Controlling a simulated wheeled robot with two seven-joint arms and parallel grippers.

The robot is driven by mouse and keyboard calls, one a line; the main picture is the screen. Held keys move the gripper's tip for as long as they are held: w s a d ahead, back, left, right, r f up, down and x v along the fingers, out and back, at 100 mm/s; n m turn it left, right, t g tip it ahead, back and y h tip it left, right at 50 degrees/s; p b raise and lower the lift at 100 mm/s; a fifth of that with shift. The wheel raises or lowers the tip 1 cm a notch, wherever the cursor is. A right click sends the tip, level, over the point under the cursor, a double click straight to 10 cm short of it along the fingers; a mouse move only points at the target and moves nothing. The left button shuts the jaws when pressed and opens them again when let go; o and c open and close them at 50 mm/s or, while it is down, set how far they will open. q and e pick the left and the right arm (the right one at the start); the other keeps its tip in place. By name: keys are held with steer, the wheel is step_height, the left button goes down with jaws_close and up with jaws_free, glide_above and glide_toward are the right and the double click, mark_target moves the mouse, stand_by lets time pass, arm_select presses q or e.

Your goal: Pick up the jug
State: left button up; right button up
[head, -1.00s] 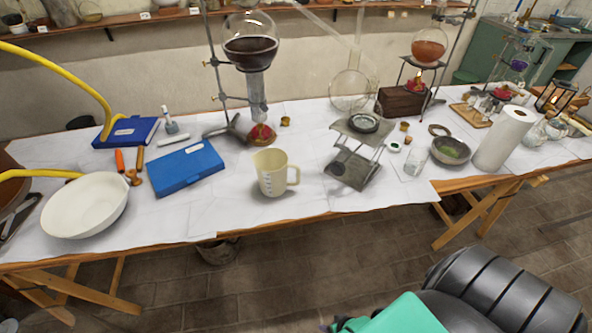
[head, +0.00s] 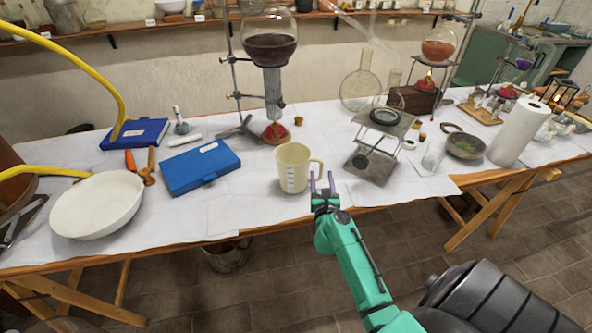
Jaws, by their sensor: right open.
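The jug (head: 293,168) is a cream measuring jug with a scale on its side. It stands upright near the front edge of the table (head: 215,222), with its handle (head: 317,167) pointing right. My right gripper (head: 322,182) is open and empty. Its two fingertips appear right by the jug's handle, in front and slightly to the right; I cannot tell whether they touch it. My left gripper is not in view.
A blue case (head: 200,166) lies left of the jug and a white bowl (head: 97,204) further left. A metal lab jack (head: 373,160) stands to the right. Behind the jug is a stand with a dark-filled flask (head: 270,47). Bare paper surrounds the jug's base.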

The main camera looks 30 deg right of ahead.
mark_target(321, 169)
steer(key=x, duration=0.5)
steer(key=shift+w+d+f, duration=0.15)
steer(key=shift+d+f, duration=0.05)
steer(key=shift+d, duration=0.05)
steer(key=shift+r, duration=0.1)
jaws_close()
steer(key=shift+a, duration=0.1)
stand_by(0.8)
